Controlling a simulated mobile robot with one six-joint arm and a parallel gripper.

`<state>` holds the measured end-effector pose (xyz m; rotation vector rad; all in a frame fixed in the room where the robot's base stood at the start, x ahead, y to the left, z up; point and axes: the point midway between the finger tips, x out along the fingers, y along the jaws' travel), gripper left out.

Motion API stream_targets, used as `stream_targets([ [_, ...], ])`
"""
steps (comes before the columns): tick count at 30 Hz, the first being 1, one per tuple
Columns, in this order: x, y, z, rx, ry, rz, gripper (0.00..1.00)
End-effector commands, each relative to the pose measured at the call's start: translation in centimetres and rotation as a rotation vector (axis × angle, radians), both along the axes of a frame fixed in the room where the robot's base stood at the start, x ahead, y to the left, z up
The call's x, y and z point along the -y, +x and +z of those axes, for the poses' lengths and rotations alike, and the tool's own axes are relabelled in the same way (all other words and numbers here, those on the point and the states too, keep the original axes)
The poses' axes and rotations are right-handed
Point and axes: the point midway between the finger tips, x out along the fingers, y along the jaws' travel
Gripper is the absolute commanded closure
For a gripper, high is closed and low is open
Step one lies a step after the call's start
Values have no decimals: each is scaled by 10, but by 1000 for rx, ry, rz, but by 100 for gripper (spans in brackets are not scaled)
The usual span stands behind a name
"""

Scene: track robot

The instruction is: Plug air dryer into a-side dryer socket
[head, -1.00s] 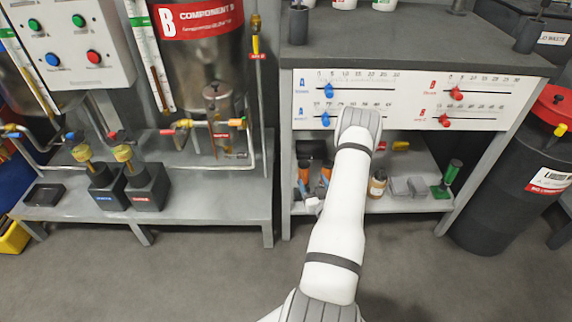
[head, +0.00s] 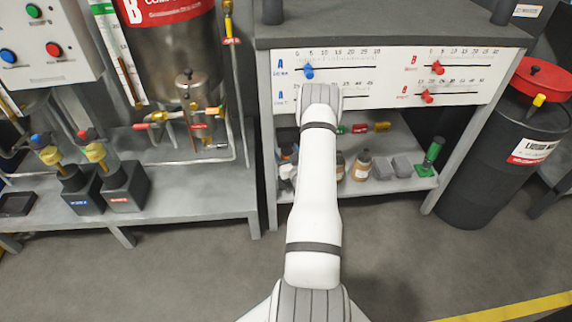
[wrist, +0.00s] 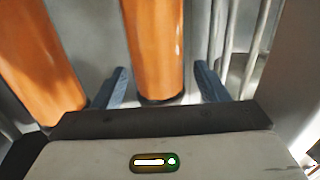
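In the wrist view an orange cylinder (wrist: 152,45) with a dark end stands between the two blue-grey fingers of my gripper (wrist: 162,86). The fingers are apart, with a gap on each side of the cylinder. A second orange cylinder (wrist: 38,55) is to the left, outside the fingers. I cannot tell for certain whether either is the air dryer. In the head view my arm reaches to the lower shelf and mostly hides the gripper. Black blocks with brass fittings, one blue-labelled (head: 80,190) and one red-labelled (head: 122,187), stand on the left bench. I cannot identify the a-side dryer socket.
The shelf (head: 395,184) also holds brown bottles (head: 361,166), grey blocks (head: 383,168) and a green-based tool (head: 430,157). A panel with sliders (head: 390,78) is above it. A dark drum (head: 490,170) stands at right. The grey floor in front is clear.

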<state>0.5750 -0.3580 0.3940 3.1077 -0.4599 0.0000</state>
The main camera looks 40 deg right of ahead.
Motion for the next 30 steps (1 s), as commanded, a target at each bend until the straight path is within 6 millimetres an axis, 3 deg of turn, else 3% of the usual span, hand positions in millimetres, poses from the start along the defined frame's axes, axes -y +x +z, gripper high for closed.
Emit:
stream_targets([
  [23,-1,0,0,-1,0,2,97],
  [30,-2,1,0,0,0,3,98],
])
